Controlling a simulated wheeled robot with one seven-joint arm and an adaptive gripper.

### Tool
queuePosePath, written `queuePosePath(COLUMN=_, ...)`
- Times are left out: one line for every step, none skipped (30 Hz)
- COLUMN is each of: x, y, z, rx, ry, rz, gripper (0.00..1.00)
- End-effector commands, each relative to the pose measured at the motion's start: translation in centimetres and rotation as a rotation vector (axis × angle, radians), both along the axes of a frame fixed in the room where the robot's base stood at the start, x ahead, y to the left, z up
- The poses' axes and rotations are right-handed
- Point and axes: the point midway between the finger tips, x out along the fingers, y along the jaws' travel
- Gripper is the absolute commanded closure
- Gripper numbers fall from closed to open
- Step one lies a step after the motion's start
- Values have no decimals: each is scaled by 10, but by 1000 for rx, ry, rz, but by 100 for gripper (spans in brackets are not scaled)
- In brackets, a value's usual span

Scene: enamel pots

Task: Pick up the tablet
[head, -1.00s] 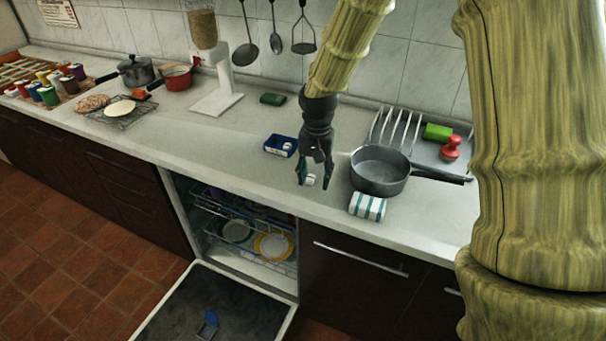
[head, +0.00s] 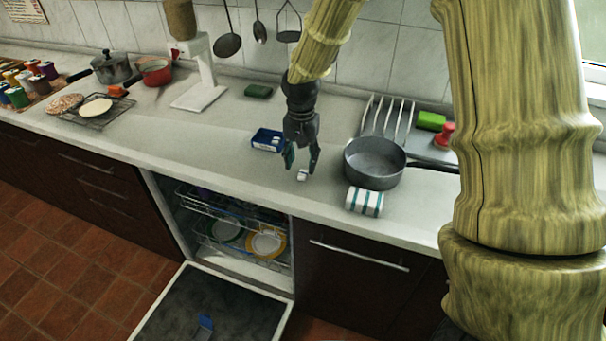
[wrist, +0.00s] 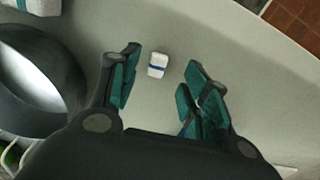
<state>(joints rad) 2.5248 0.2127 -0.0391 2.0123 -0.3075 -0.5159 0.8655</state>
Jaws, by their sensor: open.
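The tablet (head: 303,175) is a small white block lying on the counter, just below my gripper (head: 301,162) in the head view. In the wrist view the tablet (wrist: 158,65) shows a blue band across it and lies between and a little beyond the fingertips. My gripper (wrist: 160,82) is open, with green pads on its fingers and nothing between them. The fingers appear apart from the tablet on both sides. How high they are above the counter is hard to tell.
A grey pan (head: 374,165) stands close to the right of my gripper. A striped rolled cloth (head: 364,202) lies in front of it. A blue box (head: 267,140) is to the left. The dishwasher door (head: 215,305) is open below the counter's front edge (head: 270,210).

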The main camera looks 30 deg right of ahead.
Motion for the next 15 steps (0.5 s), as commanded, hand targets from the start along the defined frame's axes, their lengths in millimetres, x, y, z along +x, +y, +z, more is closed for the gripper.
queuePosePath(x=-2, y=0, z=-4, rx=1, ry=4, rz=1, gripper=54)
queuePosePath(x=-3, y=1, z=-7, rx=1, ry=4, rz=1, gripper=54)
queuePosePath(x=-4, y=1, z=-12, rx=1, ry=4, rz=-1, gripper=54)
queuePosePath(x=-4, y=1, z=-16, rx=1, ry=4, rz=-1, gripper=54)
queuePosePath(x=-5, y=2, z=-19, rx=1, ry=5, rz=1, gripper=54)
queuePosePath(x=-6, y=2, z=-24, rx=1, ry=4, rz=1, gripper=54)
queuePosePath(x=-6, y=2, z=-28, rx=1, ry=4, rz=-1, gripper=54)
queuePosePath(x=-6, y=2, z=-32, rx=1, ry=4, rz=-1, gripper=54)
queuePosePath(x=-6, y=2, z=-35, rx=0, ry=3, rz=-1, gripper=54)
queuePosePath(x=-6, y=2, z=-38, rx=0, ry=3, rz=0, gripper=54)
queuePosePath(x=-6, y=2, z=-40, rx=-1, ry=2, rz=1, gripper=54)
queuePosePath(x=-5, y=2, z=-43, rx=-1, ry=2, rz=1, gripper=54)
queuePosePath(x=-5, y=2, z=-44, rx=0, ry=1, rz=0, gripper=54)
queuePosePath(x=-5, y=2, z=-45, rx=0, ry=1, rz=0, gripper=54)
queuePosePath(x=-5, y=2, z=-46, rx=-1, ry=1, rz=0, gripper=54)
